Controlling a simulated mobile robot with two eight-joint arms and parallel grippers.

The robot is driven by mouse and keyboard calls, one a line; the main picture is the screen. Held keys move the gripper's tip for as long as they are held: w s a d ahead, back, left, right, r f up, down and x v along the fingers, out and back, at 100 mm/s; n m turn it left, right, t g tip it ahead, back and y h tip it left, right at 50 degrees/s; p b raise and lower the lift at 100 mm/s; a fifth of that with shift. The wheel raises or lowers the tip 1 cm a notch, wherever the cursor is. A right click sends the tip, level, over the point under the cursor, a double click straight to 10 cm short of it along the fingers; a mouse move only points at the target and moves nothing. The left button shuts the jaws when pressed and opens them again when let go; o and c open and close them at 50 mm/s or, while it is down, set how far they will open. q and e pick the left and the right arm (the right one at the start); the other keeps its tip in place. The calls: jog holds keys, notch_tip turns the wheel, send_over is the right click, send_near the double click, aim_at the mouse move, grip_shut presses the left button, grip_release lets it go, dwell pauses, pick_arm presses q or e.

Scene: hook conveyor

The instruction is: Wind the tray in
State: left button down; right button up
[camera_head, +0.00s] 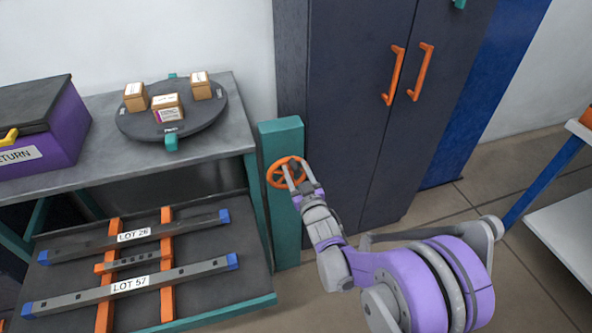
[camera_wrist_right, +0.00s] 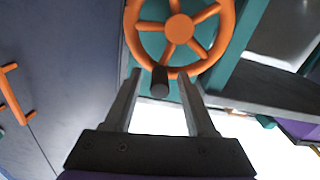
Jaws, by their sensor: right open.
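An orange handwheel (camera_head: 275,172) sits on a teal post (camera_head: 287,240) beside the workbench. In the right wrist view the wheel (camera_wrist_right: 179,27) shows its spokes and a dark crank knob (camera_wrist_right: 160,84) at its lower rim. My right gripper (camera_head: 293,174) is at the wheel, open. In the wrist view its fingers (camera_wrist_right: 159,78) lie on either side of the knob, with gaps showing; neither visibly grips it. A dark tray (camera_head: 205,303) with a teal edge lies low under the bench, holding orange rails and two grey bars labelled LOT 26 and LOT 57. My left gripper is out of view.
The grey bench (camera_head: 225,125) carries a dark turntable (camera_head: 135,125) with three small boxes and a purple bin (camera_head: 65,135). A dark cabinet (camera_head: 345,130) with orange handles stands behind the post. A blue-legged shelf (camera_head: 540,190) is at the right. Floor between is clear.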

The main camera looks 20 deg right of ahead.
jog(key=shift+w, duration=0.15)
grip_shut()
dwell(1.4)
